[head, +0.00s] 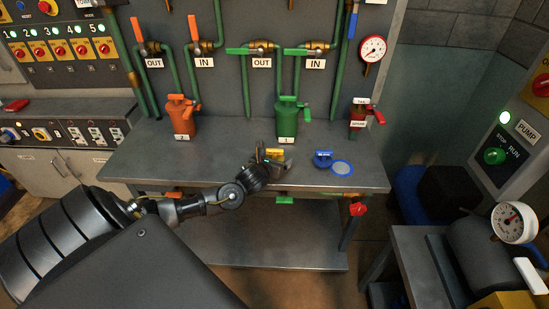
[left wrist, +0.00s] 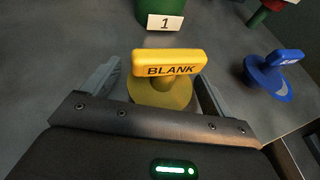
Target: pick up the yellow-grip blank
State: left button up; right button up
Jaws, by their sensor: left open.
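The yellow-grip blank (left wrist: 168,63) stands on the grey bench in the left wrist view, with a round yellow base under a bar grip marked BLANK. It also shows in the head view (head: 274,152), partly covered by my left gripper. My left gripper (head: 278,163) is open, and its two fingers in the left wrist view (left wrist: 155,82) lie to either side of the blank's base. I cannot tell whether either finger touches it. My right gripper is not in view.
A green canister (head: 287,122) labelled 1 stands behind the blank. An orange canister (head: 182,117) and a red valve (head: 363,118) stand farther along.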

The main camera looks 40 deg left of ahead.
pick_arm(q)
jog(key=c, duration=1.3)
jog(key=shift+r, duration=0.15)
jog(key=shift+w+r, duration=0.1)
jog(key=shift+r, duration=0.4)
jog(key=s+a+r, duration=0.8)
jog(key=s+r, duration=0.3)
jog(key=shift+s+r, duration=0.2)
jog(key=shift+r, duration=0.2)
